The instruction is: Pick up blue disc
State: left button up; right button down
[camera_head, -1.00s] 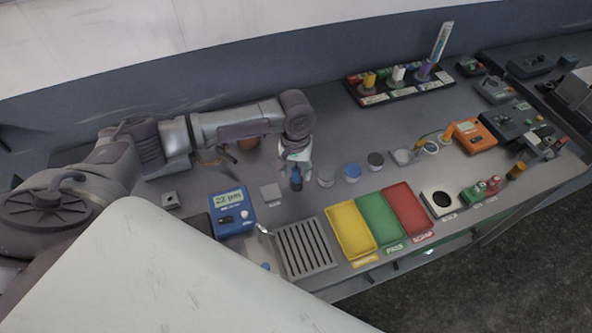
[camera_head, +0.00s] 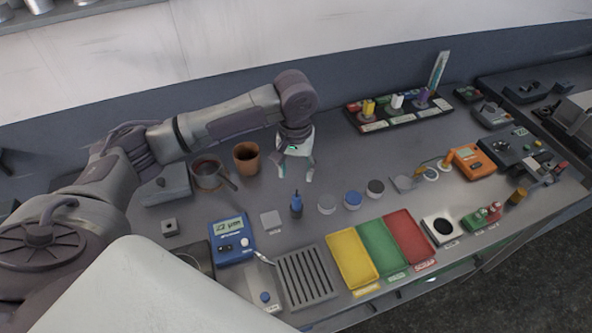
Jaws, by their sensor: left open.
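The blue disc (camera_head: 352,197) sits on the bench between a pale grey disc (camera_head: 327,203) and a dark disc (camera_head: 375,187). My left gripper (camera_head: 295,175) is open and empty, its fingers pointing down. It appears to be raised above the bench, to the left of and behind the blue disc and apart from it. A small dark blue upright item with a thin tip (camera_head: 296,204) stands just in front of the gripper. My right gripper is not in view.
Yellow (camera_head: 352,259), green (camera_head: 382,247) and red (camera_head: 409,232) trays lie in front of the discs. A slotted grey rack (camera_head: 306,277) and a blue meter (camera_head: 232,240) are at front left. A brown pot (camera_head: 247,158) and a pan (camera_head: 207,174) stand behind. A rack (camera_head: 398,109) is at the back.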

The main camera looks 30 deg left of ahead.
aim_at(353, 199)
jog(key=k+l, duration=0.5)
jog(key=k, duration=0.2)
jog(key=k+l, duration=0.5)
jog(key=k, duration=0.15)
